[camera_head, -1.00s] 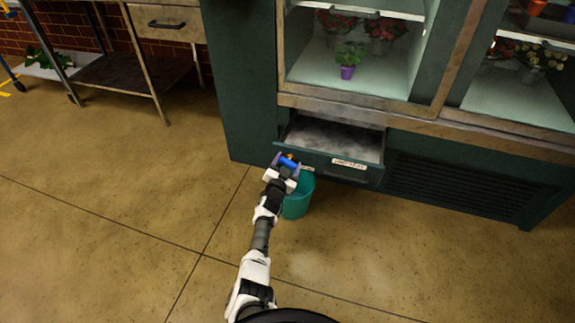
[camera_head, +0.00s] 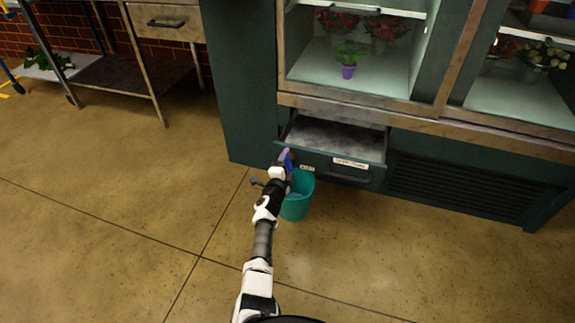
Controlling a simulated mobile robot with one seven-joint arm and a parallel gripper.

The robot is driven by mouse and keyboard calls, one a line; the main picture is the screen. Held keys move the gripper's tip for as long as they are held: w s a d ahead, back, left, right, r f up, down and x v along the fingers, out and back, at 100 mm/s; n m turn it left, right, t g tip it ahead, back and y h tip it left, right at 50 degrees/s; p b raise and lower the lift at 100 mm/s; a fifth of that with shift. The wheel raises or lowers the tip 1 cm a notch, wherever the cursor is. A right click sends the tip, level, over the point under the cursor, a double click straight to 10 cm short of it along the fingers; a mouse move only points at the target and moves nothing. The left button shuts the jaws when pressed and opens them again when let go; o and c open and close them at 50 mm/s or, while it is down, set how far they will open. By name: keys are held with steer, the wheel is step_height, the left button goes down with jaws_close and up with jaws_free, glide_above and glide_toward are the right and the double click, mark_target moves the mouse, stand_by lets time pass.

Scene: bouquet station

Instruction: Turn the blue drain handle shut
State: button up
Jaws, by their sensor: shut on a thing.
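The blue drain handle (camera_head: 289,158) is on the front left of the open drawer below the display case. It now stands steeply, close to upright in the picture. My gripper (camera_head: 286,163) is at the handle and shut on it. The wrist hides part of the handle and the valve behind it. A teal bucket (camera_head: 300,200) stands on the floor just under the handle, partly hidden by my arm.
The shallow drawer (camera_head: 336,133) is pulled out and has a white label (camera_head: 351,163) on its front. The green display case (camera_head: 240,90) holds potted flowers behind glass. A metal table (camera_head: 150,70) stands at the left. The floor at left is clear.

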steer(key=shift+m+b, duration=0.3)
steer(key=shift+m, duration=0.9)
steer(key=o, duration=1)
steer(key=shift+s, duration=0.1)
